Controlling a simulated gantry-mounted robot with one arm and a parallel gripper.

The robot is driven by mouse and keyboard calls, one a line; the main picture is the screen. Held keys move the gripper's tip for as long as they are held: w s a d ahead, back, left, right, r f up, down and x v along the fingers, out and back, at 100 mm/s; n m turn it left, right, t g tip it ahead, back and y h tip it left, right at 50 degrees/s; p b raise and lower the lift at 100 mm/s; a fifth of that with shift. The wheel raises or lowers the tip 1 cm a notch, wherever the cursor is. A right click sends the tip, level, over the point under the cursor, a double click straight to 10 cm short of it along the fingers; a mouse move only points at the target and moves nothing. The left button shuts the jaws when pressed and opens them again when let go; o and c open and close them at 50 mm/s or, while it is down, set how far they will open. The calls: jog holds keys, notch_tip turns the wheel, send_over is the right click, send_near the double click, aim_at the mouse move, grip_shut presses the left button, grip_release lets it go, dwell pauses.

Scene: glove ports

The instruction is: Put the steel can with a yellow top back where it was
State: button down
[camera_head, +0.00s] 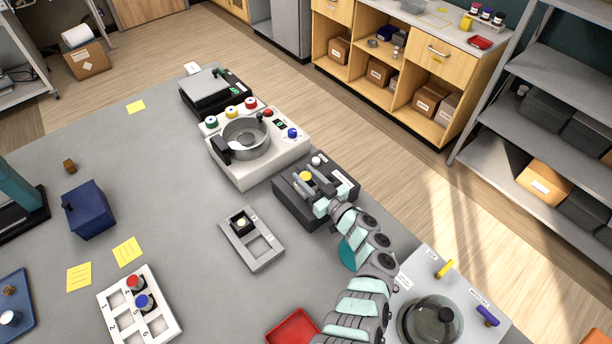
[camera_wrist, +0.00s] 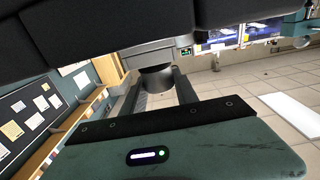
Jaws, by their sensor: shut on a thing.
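The steel can with a yellow top (camera_head: 306,176) is between the fingers of my gripper (camera_head: 312,183), over the dark grey block (camera_head: 290,200). My gripper is shut on it. In the wrist view a dark cylinder (camera_wrist: 157,80), apparently the can, sits between the fingers. In the head view the fingers hide most of its body, and I cannot tell whether it touches the block. A white-topped piece (camera_head: 316,160) stands on the block behind it.
A white machine (camera_head: 245,170) with a round bowl and coloured tops stands behind left. A grey two-opening holder (camera_head: 268,262) lies front left. A white rack (camera_head: 170,332) holds red- and blue-topped cans. A red tray (camera_head: 292,330) and a glass-domed device (camera_head: 432,322) are in front.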

aim_at(310, 181)
jog(key=c, duration=1.4)
grip_release()
jog(key=shift+f, duration=0.15)
jog(key=o, duration=0.5)
jog(key=shift+c, duration=0.2)
jog(key=shift+f+b, duration=0.15)
jog(key=shift+b, duration=0.35)
jog(key=shift+o, duration=0.4)
jog(key=shift+p+v, duration=0.5)
jog(key=shift+v, duration=2)
